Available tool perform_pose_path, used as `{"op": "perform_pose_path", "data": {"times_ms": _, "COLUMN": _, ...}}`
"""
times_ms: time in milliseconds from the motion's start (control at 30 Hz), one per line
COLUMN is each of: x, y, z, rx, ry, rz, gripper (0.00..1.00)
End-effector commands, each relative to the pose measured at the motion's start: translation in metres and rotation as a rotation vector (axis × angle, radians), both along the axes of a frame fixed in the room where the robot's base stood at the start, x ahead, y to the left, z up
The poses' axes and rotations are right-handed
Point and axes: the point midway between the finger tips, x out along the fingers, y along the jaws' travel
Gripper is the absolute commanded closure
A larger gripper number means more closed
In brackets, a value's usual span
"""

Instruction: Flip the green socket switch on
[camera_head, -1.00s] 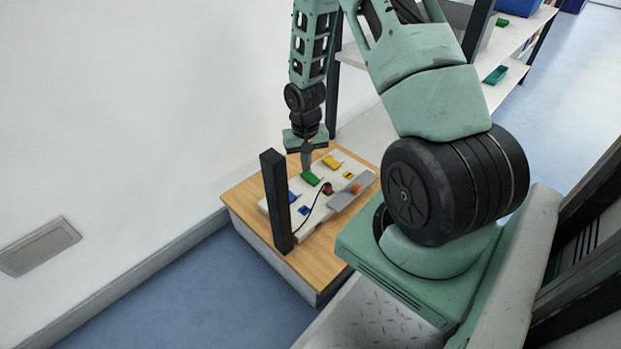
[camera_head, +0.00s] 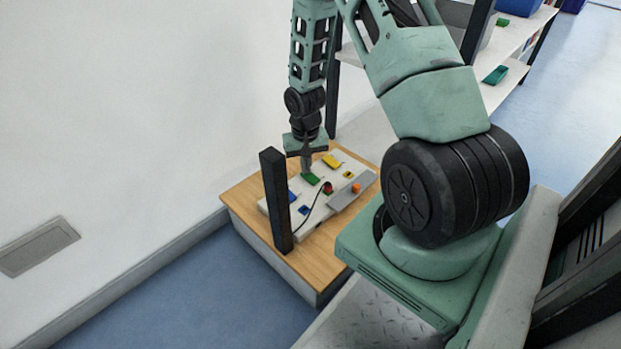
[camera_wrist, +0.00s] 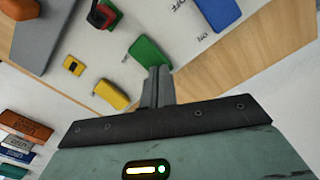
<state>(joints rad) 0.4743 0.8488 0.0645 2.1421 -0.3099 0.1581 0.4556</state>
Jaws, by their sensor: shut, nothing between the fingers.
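The green socket switch (camera_wrist: 150,52) is a rocker on a pale panel (camera_wrist: 170,28). It also shows in the head view (camera_head: 311,179), between the yellow switch (camera_head: 332,161) and the blue switch (camera_head: 292,197). My gripper (camera_wrist: 158,73) is shut and empty, pointing down at the green switch. Its fingertips overlap the lower end of the switch in the wrist view; I cannot tell whether they touch it. In the head view my gripper (camera_head: 306,170) is just above the switch. The letters OFF and ON are printed beside the blue switch. Which way the green rocker tilts is unclear.
A red plug (camera_head: 327,188) with a black cable sits in the panel's middle, with an orange part (camera_head: 356,188) by the grey plate. A black post (camera_head: 276,200) stands at the wooden table's (camera_head: 320,268) near left side. A white wall is behind; shelves stand at the back right.

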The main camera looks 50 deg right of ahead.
Motion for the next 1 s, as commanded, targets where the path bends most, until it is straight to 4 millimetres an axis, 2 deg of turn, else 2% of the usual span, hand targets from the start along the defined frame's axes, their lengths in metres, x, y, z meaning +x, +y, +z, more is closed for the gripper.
{"op": "perform_pose_path", "data": {"times_ms": 433, "x": -0.001, "y": 0.0, "z": -0.002, "rx": 0.0, "ry": 0.002, "rz": 0.0, "gripper": 1.0}}
{"op": "perform_pose_path", "data": {"times_ms": 1000, "x": 0.0, "y": 0.0, "z": 0.04, "rx": 0.0, "ry": 0.001, "rz": 0.001, "gripper": 1.0}}
